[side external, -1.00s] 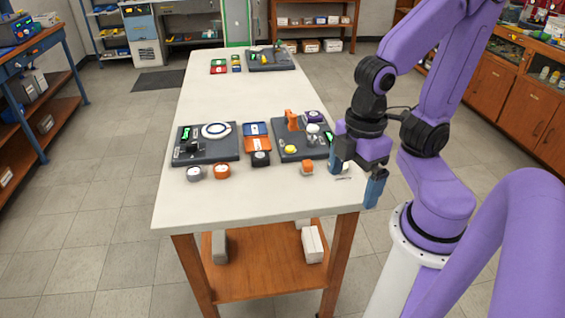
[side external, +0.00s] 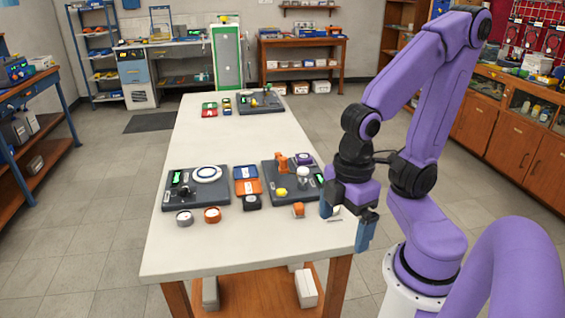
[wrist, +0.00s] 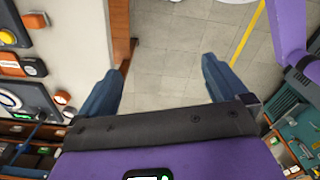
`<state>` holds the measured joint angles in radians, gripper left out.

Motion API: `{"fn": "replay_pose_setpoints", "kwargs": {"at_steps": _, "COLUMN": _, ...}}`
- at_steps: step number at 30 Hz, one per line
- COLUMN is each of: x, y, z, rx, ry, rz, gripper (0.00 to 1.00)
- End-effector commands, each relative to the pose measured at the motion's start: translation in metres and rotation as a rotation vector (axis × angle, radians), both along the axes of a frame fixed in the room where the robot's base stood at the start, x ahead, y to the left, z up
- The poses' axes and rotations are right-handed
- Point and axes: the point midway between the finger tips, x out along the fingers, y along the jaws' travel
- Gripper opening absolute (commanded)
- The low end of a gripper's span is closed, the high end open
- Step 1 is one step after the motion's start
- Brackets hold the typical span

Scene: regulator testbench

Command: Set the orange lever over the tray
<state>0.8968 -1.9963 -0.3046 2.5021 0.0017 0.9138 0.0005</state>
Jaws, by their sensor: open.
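The orange lever (side external: 282,163) stands upright at the back of the right dark board (side external: 268,187). Left of that board is a small stack-like row of trays: a blue tray (side external: 246,173), an orange tray (side external: 249,187) and a dark tray (side external: 251,202). I cannot tell which one the task means. My gripper (side external: 345,224) is open and empty, to the right of the board near the table's right edge, apart from the lever. In the wrist view my gripper (wrist: 160,68) has nothing between its blue fingers but floor beyond; I cannot make out the lever there.
The right board also carries a yellow knob (side external: 282,192) and a white-topped part (side external: 303,173). An orange block (side external: 298,210) sits in front. The left board (side external: 210,197) has a white dial. Another board (side external: 260,106) stands far back. The table's middle (side external: 215,135) is clear.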

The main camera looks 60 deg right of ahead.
Motion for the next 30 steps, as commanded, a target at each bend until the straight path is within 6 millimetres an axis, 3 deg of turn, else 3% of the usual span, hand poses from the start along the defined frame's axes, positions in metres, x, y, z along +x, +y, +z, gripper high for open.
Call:
{"fn": "replay_pose_setpoints", "kwargs": {"at_steps": 10, "x": 0.000, "y": 0.000, "z": 0.000, "rx": 0.000, "ry": 0.000, "rz": 0.000, "gripper": 1.00}}
{"fn": "replay_pose_setpoints", "kwargs": {"at_steps": 11, "x": 0.000, "y": 0.000, "z": 0.000, "rx": 0.000, "ry": 0.000, "rz": 0.000, "gripper": 0.94}}
{"fn": "replay_pose_setpoints", "kwargs": {"at_steps": 15, "x": 0.007, "y": 0.002, "z": 0.002, "rx": 0.000, "ry": 0.000, "rz": -0.024, "gripper": 0.52}}
{"fn": "replay_pose_setpoints", "kwargs": {"at_steps": 17, "x": 0.016, "y": 0.005, "z": 0.005, "rx": -0.001, "ry": 0.000, "rz": -0.054, "gripper": 0.52}}
{"fn": "replay_pose_setpoints", "kwargs": {"at_steps": 23, "x": 0.075, "y": 0.010, "z": 0.022, "rx": -0.006, "ry": 0.002, "rz": -0.232, "gripper": 0.52}}
{"fn": "replay_pose_setpoints", "kwargs": {"at_steps": 30, "x": 0.158, "y": -0.009, "z": 0.040, "rx": -0.009, "ry": 0.005, "rz": -0.468, "gripper": 0.52}}
